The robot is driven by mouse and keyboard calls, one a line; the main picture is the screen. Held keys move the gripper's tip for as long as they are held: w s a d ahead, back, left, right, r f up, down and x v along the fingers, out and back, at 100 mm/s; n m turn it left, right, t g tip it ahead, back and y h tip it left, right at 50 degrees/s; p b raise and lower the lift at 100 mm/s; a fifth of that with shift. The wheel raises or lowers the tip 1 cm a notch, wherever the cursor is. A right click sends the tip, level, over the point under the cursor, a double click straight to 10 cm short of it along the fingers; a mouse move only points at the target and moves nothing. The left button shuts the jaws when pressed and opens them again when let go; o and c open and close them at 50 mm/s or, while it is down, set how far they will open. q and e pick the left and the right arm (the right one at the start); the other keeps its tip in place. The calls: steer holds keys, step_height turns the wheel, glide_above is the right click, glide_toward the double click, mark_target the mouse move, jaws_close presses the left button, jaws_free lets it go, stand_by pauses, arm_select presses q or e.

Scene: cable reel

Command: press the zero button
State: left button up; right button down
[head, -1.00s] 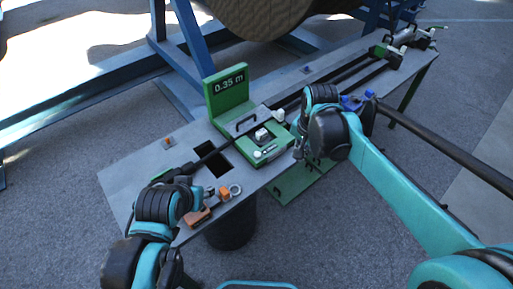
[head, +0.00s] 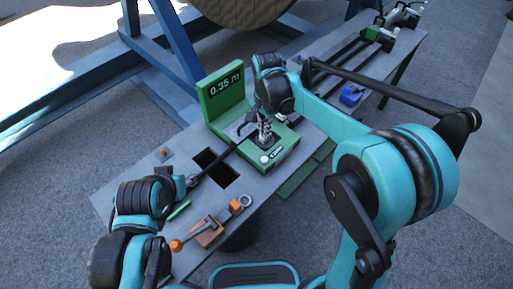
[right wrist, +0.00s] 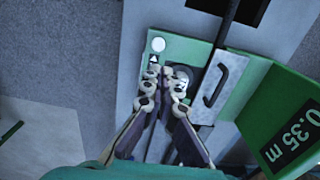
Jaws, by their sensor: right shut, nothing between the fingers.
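The round white button (right wrist: 158,44) sits on the green measuring device (right wrist: 190,48), beside a small triangle label. In the head view the button (head: 265,158) is at the device's near edge. The device's upright display (head: 222,92) reads 0.35 m. My right gripper (head: 265,138) points down over the device, just behind the button in the head view. In the right wrist view its fingertips (right wrist: 161,76) are together and empty, a little below the button; contact cannot be told. My left gripper (head: 190,181) is by the black cable at the left; its fingers are too small to read.
An orange-handled tool (head: 212,228) lies at the table's (head: 115,190) near edge, by a rectangular hole (head: 222,174). A blue object (head: 352,95) lies to the right. Rails and a clamp (head: 380,35) stand at the far right end. The reel (head: 235,10) is behind.

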mark_target(264, 159)
step_height(264, 159, down, 14)
steer(key=b, duration=0.5)
steer(key=shift+s+d, duration=0.15)
steer(key=shift+r, duration=0.1)
